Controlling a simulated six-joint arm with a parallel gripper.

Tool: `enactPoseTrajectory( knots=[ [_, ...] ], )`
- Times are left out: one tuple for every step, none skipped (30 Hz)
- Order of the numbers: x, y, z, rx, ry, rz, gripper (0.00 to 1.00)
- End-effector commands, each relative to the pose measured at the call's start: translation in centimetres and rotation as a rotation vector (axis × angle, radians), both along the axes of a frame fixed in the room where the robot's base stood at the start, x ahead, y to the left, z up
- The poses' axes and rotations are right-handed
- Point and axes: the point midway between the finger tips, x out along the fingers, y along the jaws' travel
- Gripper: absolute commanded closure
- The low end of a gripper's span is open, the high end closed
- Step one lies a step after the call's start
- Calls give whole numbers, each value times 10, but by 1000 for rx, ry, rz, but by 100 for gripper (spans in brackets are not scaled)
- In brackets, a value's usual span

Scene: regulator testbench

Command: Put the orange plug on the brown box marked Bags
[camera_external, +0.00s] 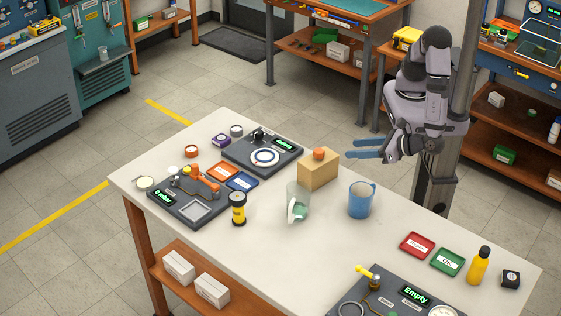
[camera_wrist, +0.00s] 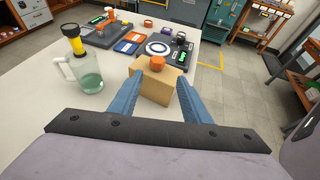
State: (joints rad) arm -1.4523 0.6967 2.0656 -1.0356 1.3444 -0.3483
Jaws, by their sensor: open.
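The orange plug (camera_external: 319,154) rests on top of the brown box (camera_external: 318,176), which stands on the white table. In the wrist view the orange plug (camera_wrist: 158,62) sits near the left part of the top of the brown box (camera_wrist: 152,88). No marking on the box is readable from these views. My gripper (camera_external: 364,149) is open and empty, with its blue fingers pointing toward the box from the right in the external view. In the wrist view my gripper (camera_wrist: 172,72) has its fingertips apart, in front of the box; I cannot tell whether they touch it.
A glass pitcher (camera_external: 298,203) and a blue mug (camera_external: 361,199) stand near the box. A test device with a round dial (camera_external: 264,155) lies behind it. Red (camera_external: 417,245) and green (camera_external: 447,262) trays lie to the right. The tabletop between mug and trays is clear.

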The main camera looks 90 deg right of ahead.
Motion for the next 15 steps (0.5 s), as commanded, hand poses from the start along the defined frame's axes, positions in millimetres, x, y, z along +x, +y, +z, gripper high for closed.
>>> enactPoseTrajectory(
  knots=[
    [3, -7, 0, 13, 6, -33, 56],
    [5, -12, 1, 25, 12, -57, 56],
    [8, -21, 1, 43, 21, -99, 56],
    [9, -29, 0, 60, 31, -136, 56],
    [12, -38, 0, 80, 40, -180, 56],
    [14, -52, 0, 114, 54, -250, 56],
    [15, -64, -1, 143, 64, -308, 56],
    [16, -76, -1, 174, 73, -372, 56],
    [16, -92, -2, 222, 86, -462, 56],
    [15, -105, -3, 261, 93, -535, 56],
    [13, -117, -4, 301, 99, -610, 56],
    [10, -132, -5, 360, 104, -712, 56],
    [7, -143, -6, 405, 106, -791, 56],
    [4, -152, -6, 452, 106, -868, 56],
    [-1, -164, -7, 514, 101, -971, 56]
  ],
)
